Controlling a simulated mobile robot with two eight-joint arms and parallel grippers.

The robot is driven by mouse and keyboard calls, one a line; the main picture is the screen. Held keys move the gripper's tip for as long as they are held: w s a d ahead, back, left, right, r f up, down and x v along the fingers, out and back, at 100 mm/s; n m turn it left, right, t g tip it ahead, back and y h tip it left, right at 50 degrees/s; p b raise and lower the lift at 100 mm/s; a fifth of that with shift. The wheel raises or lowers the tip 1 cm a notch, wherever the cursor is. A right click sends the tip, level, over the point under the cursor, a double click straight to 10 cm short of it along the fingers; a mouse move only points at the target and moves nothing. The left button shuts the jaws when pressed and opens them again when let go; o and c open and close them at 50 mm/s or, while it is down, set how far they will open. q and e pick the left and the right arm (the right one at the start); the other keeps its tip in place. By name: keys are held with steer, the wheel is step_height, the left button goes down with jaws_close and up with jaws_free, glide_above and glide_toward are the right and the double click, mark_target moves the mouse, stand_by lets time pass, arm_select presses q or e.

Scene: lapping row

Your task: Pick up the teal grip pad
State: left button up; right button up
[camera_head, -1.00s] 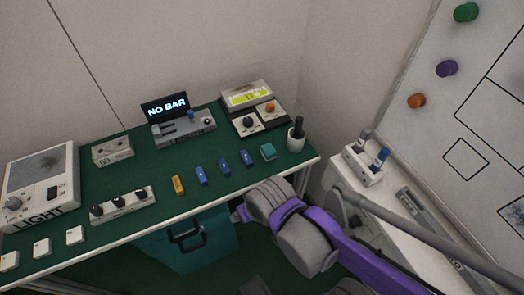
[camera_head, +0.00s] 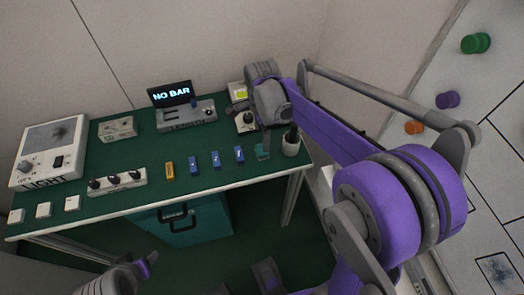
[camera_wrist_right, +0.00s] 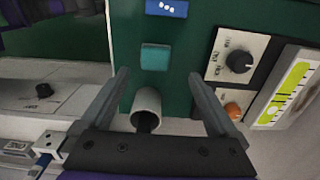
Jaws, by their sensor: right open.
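In the right wrist view the pad (camera_wrist_right: 155,57) is a small teal block in plain sight, ahead of and between the fingers. My right gripper (camera_wrist_right: 158,76) is open and empty, pointing down over the bench, with the pad beyond its fingertips. What seems to be part of my left arm (camera_head: 118,276) shows at the bottom left edge; its jaws cannot be made out.
A white cup with a dark handle in it (camera_head: 291,144) stands just right of the pad; it also shows between the fingers in the wrist view (camera_wrist_right: 147,103). A dial box (camera_wrist_right: 237,60) is close by.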

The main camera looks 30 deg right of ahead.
steer(key=f, duration=0.6)
steer(key=shift+s+a+f+b, duration=0.2)
steer(key=shift+s+b, duration=0.1)
steer(key=shift+s, duration=0.05)
steer(key=c, duration=1.4)
step_height(320, 180, up, 10)
steer(key=shift+r+p, duration=0.1)
steer(key=shift+p, duration=0.5)
steer(key=shift+c, duration=0.2)
